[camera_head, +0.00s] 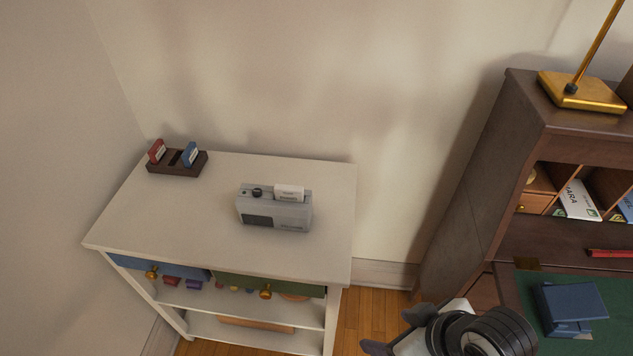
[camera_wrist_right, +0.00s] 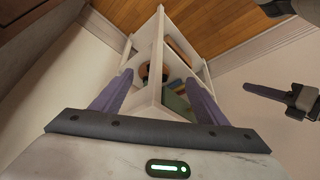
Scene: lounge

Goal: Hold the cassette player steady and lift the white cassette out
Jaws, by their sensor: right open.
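The grey cassette player (camera_head: 258,213) stands upright near the middle of the white cabinet's top (camera_head: 200,225). The white cassette (camera_head: 289,192) sticks up out of the right part of its top edge. My right gripper (camera_head: 393,330) is open and empty at the bottom of the head view, below and right of the cabinet, apart from the player. Its spread fingers (camera_wrist_right: 160,95) also show in the right wrist view, with the cabinet beyond them. My left gripper is not in the head view. Dark finger-like parts at the right wrist view's right edge may be its own.
A dark rack (camera_head: 178,169) with a red cassette (camera_head: 157,151) and a blue cassette (camera_head: 189,154) stands at the cabinet's back left. A dark wooden desk (camera_head: 480,190) stands to the right, bearing a brass lamp base (camera_head: 580,93) and a blue box (camera_head: 570,306). The cabinet top around the player is clear.

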